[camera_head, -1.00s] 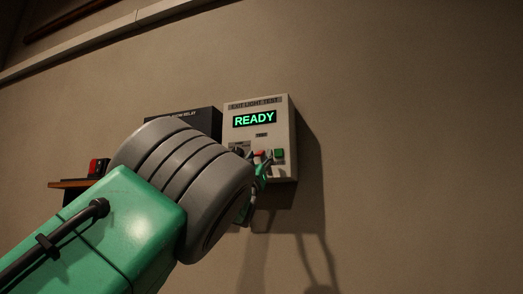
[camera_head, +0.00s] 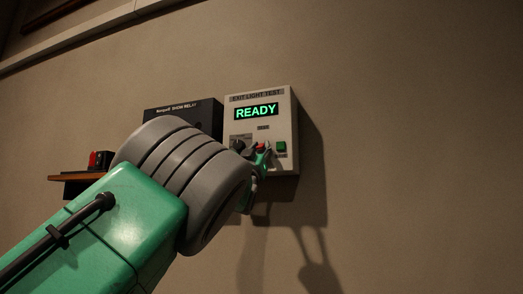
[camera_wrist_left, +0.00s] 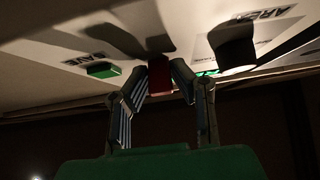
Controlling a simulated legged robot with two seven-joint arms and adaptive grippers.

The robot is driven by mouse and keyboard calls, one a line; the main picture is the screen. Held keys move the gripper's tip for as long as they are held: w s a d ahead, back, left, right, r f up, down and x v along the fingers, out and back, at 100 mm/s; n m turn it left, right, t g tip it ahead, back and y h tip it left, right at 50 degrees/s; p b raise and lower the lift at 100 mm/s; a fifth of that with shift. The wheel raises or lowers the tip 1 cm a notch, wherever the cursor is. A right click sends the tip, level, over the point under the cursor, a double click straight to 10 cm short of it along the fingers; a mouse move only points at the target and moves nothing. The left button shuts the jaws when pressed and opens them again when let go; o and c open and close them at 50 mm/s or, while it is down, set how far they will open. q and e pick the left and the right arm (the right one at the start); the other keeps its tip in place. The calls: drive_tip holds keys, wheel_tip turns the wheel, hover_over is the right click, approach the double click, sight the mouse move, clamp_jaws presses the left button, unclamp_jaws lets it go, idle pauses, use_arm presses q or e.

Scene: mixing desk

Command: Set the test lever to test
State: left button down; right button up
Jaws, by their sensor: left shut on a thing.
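The pale test box (camera_head: 288,105), labelled EXIT LIGHT TEST, is on the wall, and its screen (camera_head: 256,111) reads READY in green. A red-tipped part, apparently the test lever (camera_head: 261,146), shows low on its face. In the left wrist view this red piece (camera_wrist_left: 160,72) stands between my fingertips. My left gripper (camera_head: 262,156) is shut on it, and its fingers also show in the left wrist view (camera_wrist_left: 160,82). The lever's base and its position marks are hidden or too small to read. My right gripper is not in view.
A green button (camera_head: 281,146) is right of the lever; the left wrist view shows it (camera_wrist_left: 103,70) near the word SAVE. A black knob (camera_wrist_left: 232,45) is near the word AREA. A black SHOW RELAY box (camera_head: 185,116) and a shelf (camera_head: 70,181) are at left.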

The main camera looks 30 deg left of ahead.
sight(263, 140)
use_arm(q)
drive_tip(key=shift+s+r+h+p, duration=0.15)
drive_tip(key=shift+r+h+p, duration=0.2)
drive_tip(key=shift+p, duration=0.1)
wheel_tip(263, 140, up, 3)
drive_tip(key=g+p, duration=0.3)
drive_tip(key=p, duration=0.3)
drive_tip(key=g+h+p, duration=0.1)
drive_tip(key=g+p, duration=0.3)
drive_tip(key=p, duration=0.3)
drive_tip(key=shift+s+r+g+h+p, duration=0.1)
drive_tip(key=shift+g+h+p, duration=0.15)
drive_tip(key=shift+g+p, duration=0.55)
drive_tip(key=shift+g, duration=0.1)
drive_tip(key=shift+w+g+h, duration=0.2)
drive_tip(key=shift+g+h, duration=0.1)
drive_tip(key=shift+g, duration=0.5)
drive_tip(key=c, duration=1.6)
unclamp_jaws()
drive_tip(key=shift+o, duration=1)
drive_tip(key=shift+w, duration=0.1)
